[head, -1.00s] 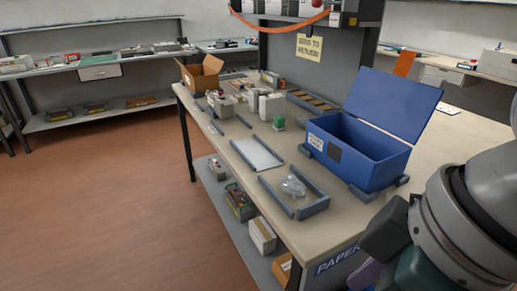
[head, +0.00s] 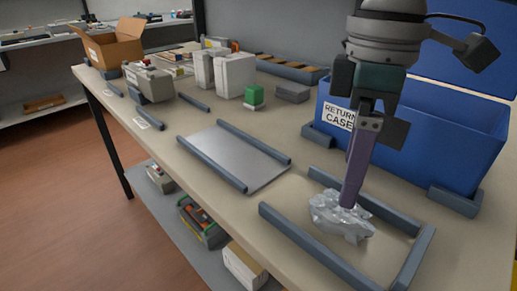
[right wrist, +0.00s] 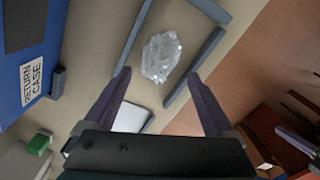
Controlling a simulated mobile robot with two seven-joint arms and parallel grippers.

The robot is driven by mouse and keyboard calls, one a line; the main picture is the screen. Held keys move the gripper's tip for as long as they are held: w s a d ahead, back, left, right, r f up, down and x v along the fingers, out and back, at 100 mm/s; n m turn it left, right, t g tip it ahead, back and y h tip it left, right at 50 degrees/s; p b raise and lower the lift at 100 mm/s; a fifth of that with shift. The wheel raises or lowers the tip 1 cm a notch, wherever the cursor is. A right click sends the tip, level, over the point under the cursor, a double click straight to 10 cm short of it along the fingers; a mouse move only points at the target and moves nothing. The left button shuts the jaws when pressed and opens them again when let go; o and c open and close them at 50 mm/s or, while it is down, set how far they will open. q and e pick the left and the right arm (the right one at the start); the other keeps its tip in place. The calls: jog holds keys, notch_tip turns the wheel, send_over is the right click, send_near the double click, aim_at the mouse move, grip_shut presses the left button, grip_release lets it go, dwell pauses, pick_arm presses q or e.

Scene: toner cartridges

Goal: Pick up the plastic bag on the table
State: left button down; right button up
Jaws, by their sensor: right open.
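The clear, crumpled plastic bag (head: 341,220) lies on the table between grey rails at the near right in the head view. It also shows between and beyond my fingertips in the right wrist view (right wrist: 161,55). My right gripper (head: 348,205) points down over the bag in the head view, its finger overlapping the bag's upper edge. In the right wrist view my right gripper (right wrist: 157,75) has its two purple fingers wide apart, with nothing between them. Whether a finger touches the bag I cannot tell.
The blue case labelled "RETURN CASE" (head: 423,145) stands open just behind the bag. Grey rails (head: 310,245) border the bag's spot. A flat silver plate (head: 236,158) lies to the left; a green-topped block (head: 254,96) stands farther back.

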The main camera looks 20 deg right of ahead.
aim_at(342, 212)
jog(key=shift+s+f, duration=0.2)
jog(key=shift+f, duration=0.85)
notch_tip(342, 212, down, 5)
jog(key=shift+r+b, duration=0.15)
jog(key=shift+b, duration=0.75)
jog(key=shift+f, duration=0.25)
jog(key=shift+w, duration=0.1)
jog(key=shift+c, duration=0.3)
jog(key=c, duration=1)
